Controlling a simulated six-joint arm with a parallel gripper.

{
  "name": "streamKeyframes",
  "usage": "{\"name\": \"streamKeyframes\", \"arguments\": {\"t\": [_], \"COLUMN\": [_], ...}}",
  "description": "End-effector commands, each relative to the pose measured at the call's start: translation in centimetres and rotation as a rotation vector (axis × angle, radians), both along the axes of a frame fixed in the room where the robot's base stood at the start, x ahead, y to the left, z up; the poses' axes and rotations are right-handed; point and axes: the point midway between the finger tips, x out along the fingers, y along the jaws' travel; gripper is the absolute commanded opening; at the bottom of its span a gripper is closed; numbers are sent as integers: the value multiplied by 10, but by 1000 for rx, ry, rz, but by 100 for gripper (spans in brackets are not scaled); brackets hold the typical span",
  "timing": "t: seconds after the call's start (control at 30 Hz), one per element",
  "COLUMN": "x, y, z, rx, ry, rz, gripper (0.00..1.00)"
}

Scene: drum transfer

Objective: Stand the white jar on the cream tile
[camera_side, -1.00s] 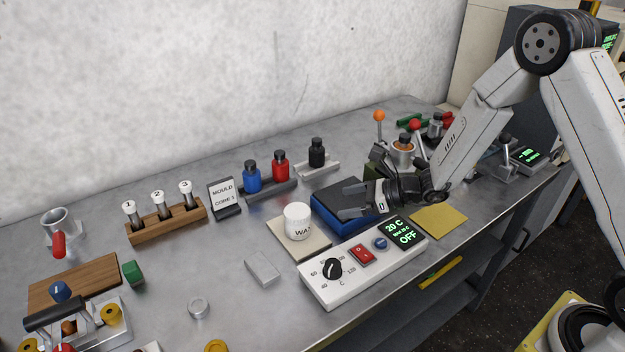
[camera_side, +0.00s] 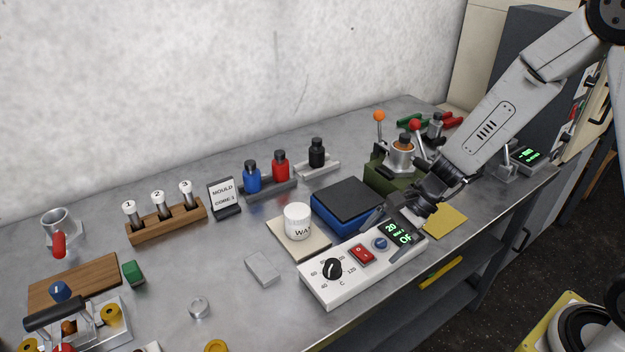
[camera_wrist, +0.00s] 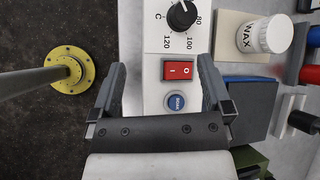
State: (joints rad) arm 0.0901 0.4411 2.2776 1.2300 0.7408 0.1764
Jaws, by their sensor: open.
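The white jar (camera_side: 297,221), marked WAX, stands upright on the cream tile (camera_side: 318,245). In the wrist view the jar (camera_wrist: 265,37) also shows upright on the tile (camera_wrist: 228,27), at the upper right. My gripper (camera_side: 385,222) is over the right part of the white control panel, to the right of the jar and apart from it. In the wrist view the gripper (camera_wrist: 163,92) is open, with nothing between its fingers; the panel's red switch lies beneath.
The white control panel (camera_side: 330,288) with a black knob lies in front of the tile. A yellow tile (camera_side: 446,221) lies to the right. Bottles (camera_side: 281,166) stand behind.

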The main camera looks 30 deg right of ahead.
Motion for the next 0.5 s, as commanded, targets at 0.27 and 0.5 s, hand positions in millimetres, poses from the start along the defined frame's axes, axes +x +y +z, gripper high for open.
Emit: {"name": "streamKeyframes", "arguments": {"t": [0.27, 0.5], "x": [-41, -61], "y": [-22, -47], "z": [5, 13], "rx": [-266, -490], "ry": [-119, -249], "rz": [362, 678], "gripper": [100, 100]}}
